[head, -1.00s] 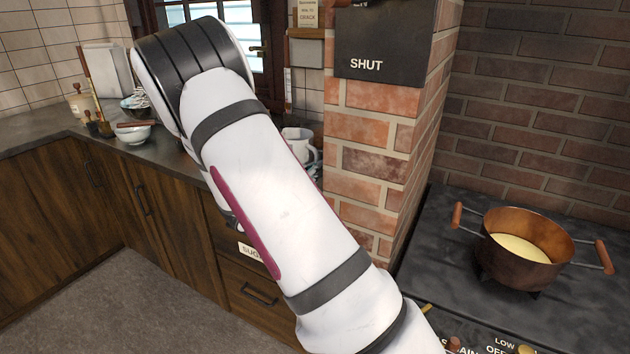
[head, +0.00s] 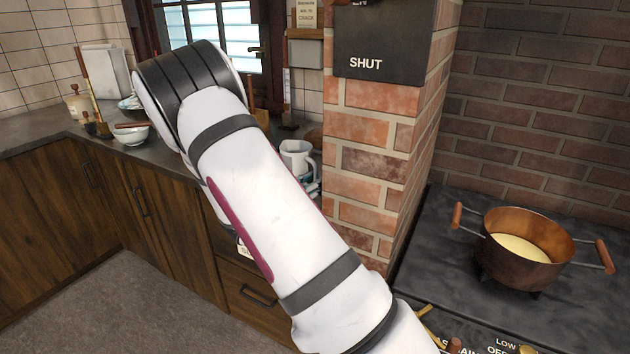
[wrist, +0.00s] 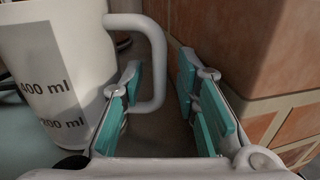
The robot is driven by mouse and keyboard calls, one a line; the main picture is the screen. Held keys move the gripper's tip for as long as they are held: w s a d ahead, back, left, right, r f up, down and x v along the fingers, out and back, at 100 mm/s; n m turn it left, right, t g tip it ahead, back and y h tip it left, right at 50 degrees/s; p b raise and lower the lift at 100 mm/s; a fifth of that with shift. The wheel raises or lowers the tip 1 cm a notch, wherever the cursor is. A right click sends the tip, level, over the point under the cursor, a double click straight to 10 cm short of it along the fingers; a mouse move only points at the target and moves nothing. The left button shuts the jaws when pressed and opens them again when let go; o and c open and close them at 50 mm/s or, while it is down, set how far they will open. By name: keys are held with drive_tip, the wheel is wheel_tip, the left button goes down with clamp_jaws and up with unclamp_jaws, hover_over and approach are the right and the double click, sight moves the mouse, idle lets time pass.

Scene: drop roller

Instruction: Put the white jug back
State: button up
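The white jug (head: 297,158) stands upright behind my arm, just left of the brick pillar. Its lower part is hidden in the head view. In the wrist view the jug (wrist: 55,75) fills the left side, with grey measuring marks and its handle (wrist: 156,60) pointing right. My gripper (wrist: 160,76) has its teal-padded fingers apart. The left finger is at the handle's loop and the right finger is on the pillar side, with a visible gap between the handle and the right pad. I cannot tell whether the left finger touches the handle.
The brick pillar (head: 372,160) is close to the right finger. A copper pot (head: 522,250) stands on the dark stove to the right. A white bowl (head: 132,133) and other kitchenware stand on the counter at left.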

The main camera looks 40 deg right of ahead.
drive_tip(key=shift+r, duration=0.1)
drive_tip(key=shift+a, duration=0.3)
drive_tip(key=s+a, duration=0.2)
drive_tip(key=a, duration=0.8)
drive_tip(key=s+a+r+m+g+y, duration=0.2)
drive_tip(key=s+r+m+g+y, duration=0.15)
drive_tip(key=s+m, duration=0.4)
drive_tip(key=s+a+r+m+g+y, duration=0.1)
drive_tip(key=s+r+m+g+y, duration=0.3)
drive_tip(key=s, duration=0.7)
drive_tip(key=s+a+r+m+t+y, duration=0.4)
drive_tip(key=s+a+m+t+y, duration=0.3)
drive_tip(key=s+a+y, duration=0.3)
drive_tip(key=s+a+m, duration=0.1)
drive_tip(key=s+a, duration=0.2)
drive_tip(key=a, duration=0.3)
drive_tip(key=shift+s+p, duration=0.3)
drive_tip(key=shift+s, duration=0.1)
drive_tip(key=shift+d+y, duration=0.1)
drive_tip(key=shift+y, duration=0.15)
